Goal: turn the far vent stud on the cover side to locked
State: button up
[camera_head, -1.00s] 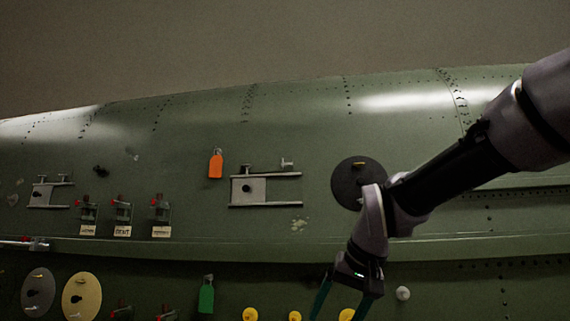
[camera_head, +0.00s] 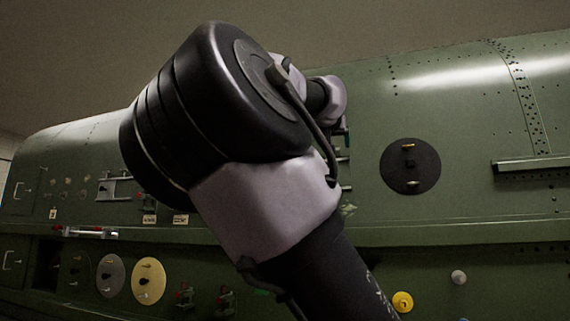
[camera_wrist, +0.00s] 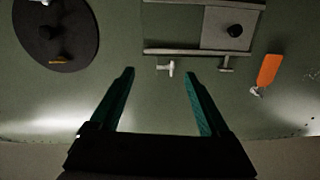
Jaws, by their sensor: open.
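In the wrist view a railed frame (camera_wrist: 170,50) at the top holds a grey cover plate (camera_wrist: 212,18) with a black knob. Two small studs stand along its lower rail: a pale T-shaped stud (camera_wrist: 165,68) beside the open part, and a greyer stud (camera_wrist: 228,66) beside the plate. I cannot tell which is called the far vent stud, or read its marking. My gripper (camera_wrist: 159,73) is open and empty, its teal fingers pointing toward the pale stud, with no visible contact. In the head view my arm hides the gripper and most of this frame.
A black disc (camera_head: 410,180) is right of my arm; it also shows in the wrist view (camera_wrist: 75,50). An orange tag (camera_wrist: 268,69) hangs beside the frame. A ledge (camera_head: 530,164) juts out at right. Yellow (camera_head: 402,302) and grey (camera_head: 459,277) knobs sit lower.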

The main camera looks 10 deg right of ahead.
jog(key=w+d+r, duration=0.1)
jog(key=w+d, duration=0.1)
jog(key=w, duration=0.4)
jog(key=w+d+r+h, duration=0.1)
jog(key=w+d+r, duration=0.1)
jog(key=w, duration=0.4)
jog(key=shift+d+r, duration=0.15)
jog(key=shift+d, duration=0.5)
jog(key=shift+s, duration=0.1)
grip_shut()
